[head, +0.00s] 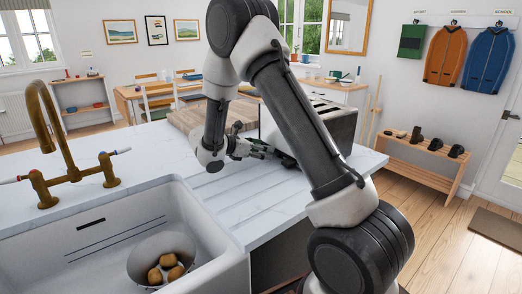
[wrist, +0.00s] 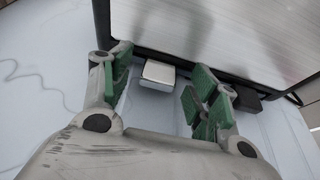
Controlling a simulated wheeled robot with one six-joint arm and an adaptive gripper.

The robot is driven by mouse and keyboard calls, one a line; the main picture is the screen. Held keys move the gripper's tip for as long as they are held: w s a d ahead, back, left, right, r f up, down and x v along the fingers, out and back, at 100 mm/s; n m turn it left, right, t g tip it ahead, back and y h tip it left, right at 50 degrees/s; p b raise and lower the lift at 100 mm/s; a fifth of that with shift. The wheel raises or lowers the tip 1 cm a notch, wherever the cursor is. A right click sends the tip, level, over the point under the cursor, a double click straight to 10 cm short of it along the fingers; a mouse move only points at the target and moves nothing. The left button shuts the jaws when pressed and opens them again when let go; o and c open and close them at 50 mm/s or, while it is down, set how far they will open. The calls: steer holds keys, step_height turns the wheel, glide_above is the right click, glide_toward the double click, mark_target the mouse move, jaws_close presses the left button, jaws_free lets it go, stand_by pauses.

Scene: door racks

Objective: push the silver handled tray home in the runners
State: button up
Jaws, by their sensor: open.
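A brushed-metal appliance that looks like a toaster (head: 338,113) stands on the white counter behind my arm. Its metal side fills the top of the wrist view (wrist: 215,35). A small silver block (wrist: 158,74), seemingly the tray's handle, sticks out at its lower edge. The tray's body and the runners are hidden, so I cannot tell how far in it sits. My gripper (wrist: 160,92) is open, its green-padded fingers to either side of the silver block and a little short of it. In the head view my gripper (head: 262,150) is low beside the appliance, partly hidden.
A wooden board (head: 213,114) lies behind my gripper. The white sink (head: 215,235) with several brown items in a bowl is at front left, beside a brass tap (head: 72,165). A dark foot (wrist: 247,99) and a cable are near the right finger. The grooved drainer is clear.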

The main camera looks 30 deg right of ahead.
steer(key=v, duration=1.2)
